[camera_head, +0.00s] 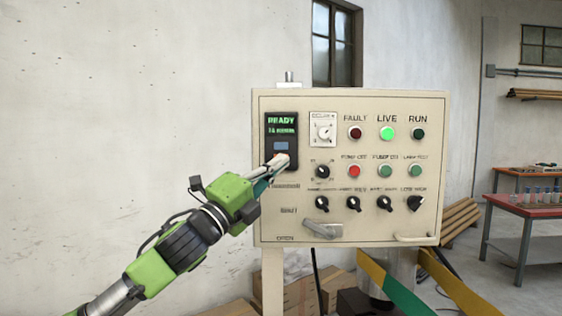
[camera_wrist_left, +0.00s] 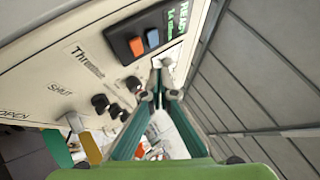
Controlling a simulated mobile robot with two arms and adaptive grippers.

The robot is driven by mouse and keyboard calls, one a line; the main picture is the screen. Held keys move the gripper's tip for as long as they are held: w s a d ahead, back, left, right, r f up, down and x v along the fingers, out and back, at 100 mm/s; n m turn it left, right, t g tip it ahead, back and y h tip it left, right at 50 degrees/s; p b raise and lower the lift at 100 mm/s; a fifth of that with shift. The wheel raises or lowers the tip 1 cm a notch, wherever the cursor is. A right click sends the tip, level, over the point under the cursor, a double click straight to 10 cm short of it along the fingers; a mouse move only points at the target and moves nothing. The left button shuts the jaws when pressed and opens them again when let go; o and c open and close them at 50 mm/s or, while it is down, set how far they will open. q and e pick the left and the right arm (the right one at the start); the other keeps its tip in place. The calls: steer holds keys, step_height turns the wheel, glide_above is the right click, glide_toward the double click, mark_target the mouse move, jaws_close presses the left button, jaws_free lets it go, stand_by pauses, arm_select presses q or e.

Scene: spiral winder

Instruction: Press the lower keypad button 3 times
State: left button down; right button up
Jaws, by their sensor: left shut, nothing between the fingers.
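The keypad (camera_head: 281,124) is a black panel at the upper left of the beige control box, with a green lit display reading READY. Its upper button is blue (camera_head: 281,147) and also shows in the left wrist view (camera_wrist_left: 152,38). The lower keypad button is orange in the left wrist view (camera_wrist_left: 136,46); in the head view my fingertips largely cover it. My left gripper (camera_head: 278,163) is shut and empty, its tips in front of the keypad's lower part. It also shows in the left wrist view (camera_wrist_left: 161,68). I cannot tell whether the tips touch the panel. My right gripper is not in view.
The control box (camera_head: 350,236) carries several knobs and lamps right of the keypad; the green LIVE lamp (camera_head: 387,133) is lit. A grey lever handle (camera_head: 321,230) sticks out low on the box. A red-topped table (camera_head: 540,211) stands far right.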

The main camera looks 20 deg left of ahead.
arm_select(q)
steer(key=shift+s+d, duration=0.15)
steer(key=shift+s, duration=0.35)
steer(key=shift+s+d, duration=0.15)
steer(key=shift+s, duration=0.35)
stand_by(1.2)
